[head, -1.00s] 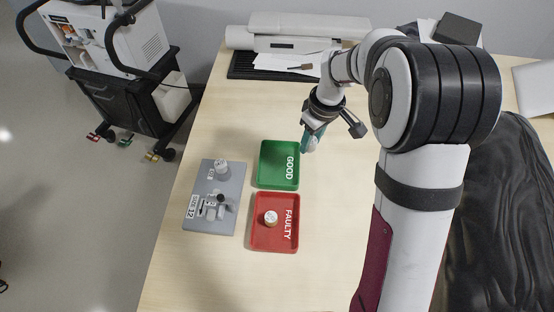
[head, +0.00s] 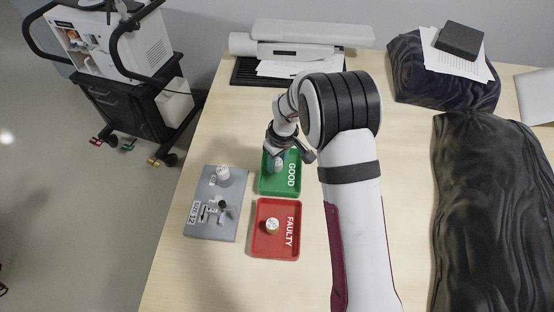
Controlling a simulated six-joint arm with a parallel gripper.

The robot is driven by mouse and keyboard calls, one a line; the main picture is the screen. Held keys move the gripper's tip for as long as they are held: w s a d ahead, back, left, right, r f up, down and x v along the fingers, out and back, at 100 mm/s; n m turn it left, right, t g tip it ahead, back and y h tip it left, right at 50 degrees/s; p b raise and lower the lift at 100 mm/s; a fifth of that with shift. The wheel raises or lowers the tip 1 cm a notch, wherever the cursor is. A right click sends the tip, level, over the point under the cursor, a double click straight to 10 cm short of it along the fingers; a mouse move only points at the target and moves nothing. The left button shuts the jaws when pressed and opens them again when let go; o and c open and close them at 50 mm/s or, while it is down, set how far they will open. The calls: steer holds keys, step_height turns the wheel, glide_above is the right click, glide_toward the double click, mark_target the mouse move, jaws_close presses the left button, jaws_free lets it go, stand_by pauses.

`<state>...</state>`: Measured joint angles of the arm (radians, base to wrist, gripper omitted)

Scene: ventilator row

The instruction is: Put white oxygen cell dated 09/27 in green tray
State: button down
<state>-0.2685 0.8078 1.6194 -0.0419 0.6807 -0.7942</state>
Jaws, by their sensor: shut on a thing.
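My gripper (head: 278,167) is over the upper left part of the green tray (head: 280,190), marked GOOD. Its jaws are shut on a small pale thing, likely an oxygen cell, mostly hidden by the fingers. I cannot tell whether it touches the tray floor. A white cell (head: 222,174) stands upright on the grey plate (head: 208,228) to the left. Another cell with a pale top and brownish side (head: 272,227) sits in the red tray (head: 262,250), marked FAULTY. The dates on the cells are too small to read.
The grey plate also holds a small metal fixture with a black knob (head: 222,204). Dark cloth (head: 480,210) covers the right side. A ventilator (head: 95,45) stands beyond the table's left edge.

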steer(key=shift+f, duration=0.35)
steer(key=c, duration=0.5)
jaws_free()
step_height(320, 180, up, 13)
steer(key=s+d, duration=0.1)
steer(key=s+d+r+m, duration=0.3)
steer(key=s+r, duration=0.1)
steer(key=s, duration=0.2)
steer(key=s+d+r+m, duration=0.3)
steer(key=s, duration=0.3)
steer(key=s+d+m, duration=0.1)
steer(key=s+m, duration=0.2)
steer(key=s, duration=0.3)
steer(key=s+d+m+g, duration=0.1)
steer(key=s+m, duration=0.1)
steer(key=s, duration=0.5)
steer(key=s+d+m, duration=0.1)
steer(key=s+m, duration=0.2)
steer(key=s, duration=0.3)
steer(key=shift+s+d+f+m+y, duration=0.2)
steer(key=shift+d+f+m+y, duration=0.1)
steer(key=shift+d, duration=0.05)
